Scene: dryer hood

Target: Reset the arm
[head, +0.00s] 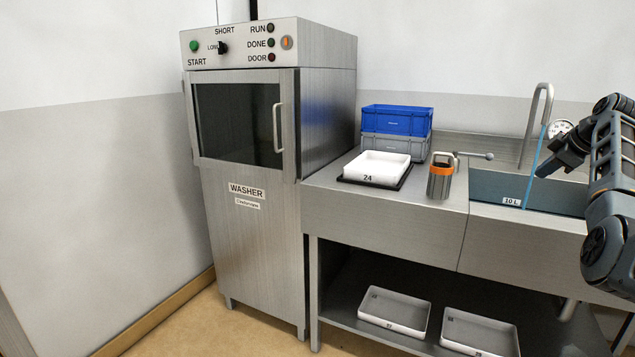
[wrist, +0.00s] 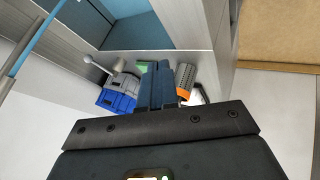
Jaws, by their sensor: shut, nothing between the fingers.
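My arm (head: 608,190) reaches in from the right edge in the head view. My gripper (head: 543,172) is over the near side of the sink basin, pointing left and down. In the wrist view its dark fingers (wrist: 157,82) are together with nothing between them. The gripper hangs clear of the counter objects in the head view.
The sink (head: 492,190) and steel counter (head: 380,205) lie below and left of my gripper. An orange-banded canister (head: 440,182), a white tray (head: 377,167), a blue crate (head: 397,119) and a lever tap (head: 475,155) stand there. The washer (head: 255,220) is shut. Floor in front is clear.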

